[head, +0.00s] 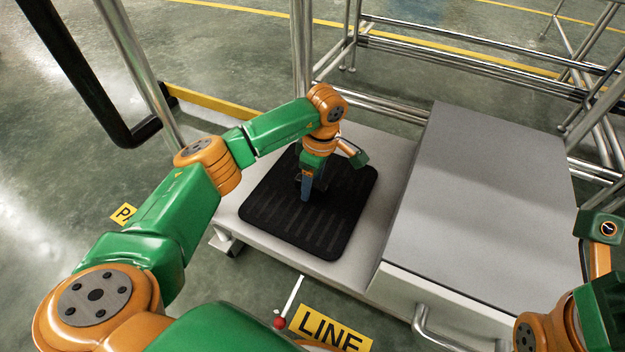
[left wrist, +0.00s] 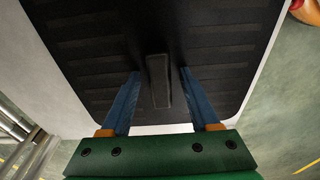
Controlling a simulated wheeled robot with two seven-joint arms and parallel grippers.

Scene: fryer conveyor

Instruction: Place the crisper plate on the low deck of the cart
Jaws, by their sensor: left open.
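The crisper plate (head: 335,228) is a black, ribbed square plate with rounded corners. It lies flat on the light low deck (head: 228,210) of the cart, inside its edges. In the left wrist view the plate (left wrist: 95,60) fills most of the picture, with a dark upright handle (left wrist: 158,82) on it. My left gripper (head: 305,196) points down over the plate; in its wrist view (left wrist: 156,95) the two blue fingers stand apart on either side of the handle, with gaps. My right arm shows at the lower right edge, but its fingers are not seen.
A raised grey box-like deck (head: 480,190) with a front handle (head: 435,335) stands right of the low deck. Metal rails (head: 460,55) run behind, and a dark push bar (head: 75,70) rises at left. Green floor with a LINE sign (head: 330,328) lies in front.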

